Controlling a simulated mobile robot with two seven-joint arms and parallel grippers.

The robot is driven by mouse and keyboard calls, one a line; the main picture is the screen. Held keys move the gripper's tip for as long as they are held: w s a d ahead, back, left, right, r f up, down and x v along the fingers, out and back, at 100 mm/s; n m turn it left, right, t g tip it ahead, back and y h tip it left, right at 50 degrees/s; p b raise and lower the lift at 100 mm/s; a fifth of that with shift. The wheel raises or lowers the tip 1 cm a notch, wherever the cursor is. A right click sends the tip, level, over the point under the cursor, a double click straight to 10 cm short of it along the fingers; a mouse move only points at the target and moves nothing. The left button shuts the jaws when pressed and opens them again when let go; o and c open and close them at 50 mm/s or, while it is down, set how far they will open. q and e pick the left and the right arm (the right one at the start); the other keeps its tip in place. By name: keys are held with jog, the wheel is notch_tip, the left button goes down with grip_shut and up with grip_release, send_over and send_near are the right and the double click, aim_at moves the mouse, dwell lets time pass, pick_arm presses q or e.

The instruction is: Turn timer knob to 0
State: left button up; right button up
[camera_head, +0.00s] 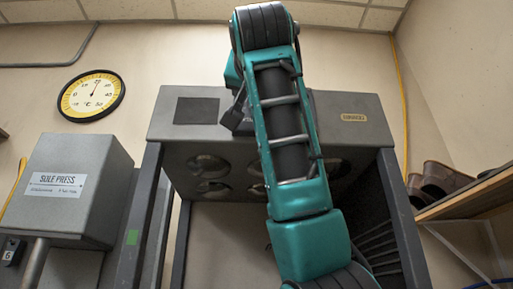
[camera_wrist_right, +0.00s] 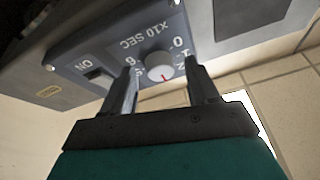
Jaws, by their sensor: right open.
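The timer knob (camera_wrist_right: 159,66) is a small light-grey dial with a red mark on a dark panel, in the right wrist view. The red mark points toward the bottom of that view, away from the printed 0 at the knob's upper right. My right gripper (camera_wrist_right: 160,61) is open, with one finger on each side of the knob. I cannot tell whether either finger touches it. In the head view my teal arm reaches up in front of the grey machine (camera_head: 345,105) and hides the knob. My left gripper is not in view.
A dark rocker switch (camera_wrist_right: 97,76) marked ON sits beside the dial on the panel. The head view shows a grey sole press (camera_head: 75,190) at left, a round wall thermometer (camera_head: 91,96), and a wooden shelf (camera_head: 470,195) with shoes at right.

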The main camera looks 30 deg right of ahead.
jog(key=shift+c, duration=0.3)
jog(key=c, duration=1)
jog(key=shift+o, duration=0.2)
jog(key=shift+n+y, duration=0.3)
jog(key=shift+n, duration=0.3)
jog(key=n+g+y, duration=0.1)
jog(key=n+y, duration=0.2)
jog(key=n, duration=0.5)
jog(key=r+n+g+y+p, duration=0.1)
jog(key=n+y, duration=0.1)
jog(key=n, duration=0.7)
jog(key=n+y, duration=0.3)
jog(key=n, duration=0.6)
jog(key=shift+s+d+r+g+y, duration=0.15)
jog(key=shift+s+d+g+y, duration=0.15)
jog(key=shift+d+g, duration=0.1)
jog(key=shift+w+n, duration=0.1)
jog(key=shift+n, duration=0.3)
